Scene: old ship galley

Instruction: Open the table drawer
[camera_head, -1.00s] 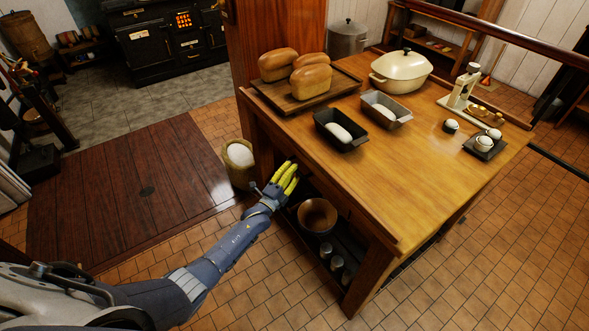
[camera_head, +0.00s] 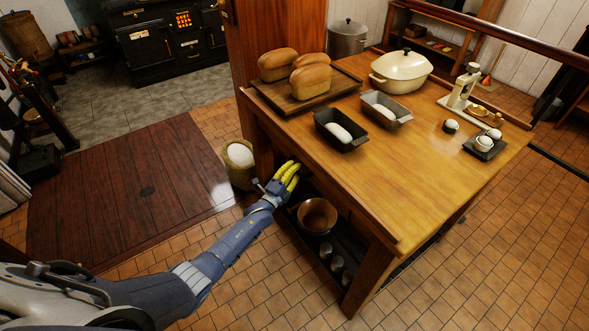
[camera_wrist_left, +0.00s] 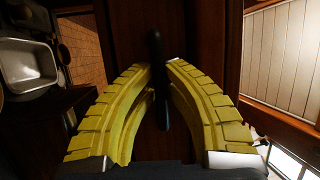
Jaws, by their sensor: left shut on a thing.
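The wooden table (camera_head: 430,150) stands at the centre right of the head view. My left gripper (camera_head: 289,173), with yellow fingers, is at the table's near left side, just under the top edge. In the left wrist view its two fingers (camera_wrist_left: 159,75) are closed around a dark bar-shaped handle (camera_wrist_left: 155,45) on a brown wooden drawer front (camera_wrist_left: 190,25). The handle runs between the fingertips. In the head view the gripper hides the handle and most of the drawer front, and I cannot make out a gap around the drawer. My right gripper is not in view.
A sack (camera_head: 239,162) stands on the floor beside the gripper. A wooden bowl (camera_head: 317,215) and jars sit on the shelf below. Bread loaves on a board (camera_head: 306,98), two loaf tins (camera_head: 341,130) and a cream casserole (camera_head: 401,72) stand on the table. The near floor is clear.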

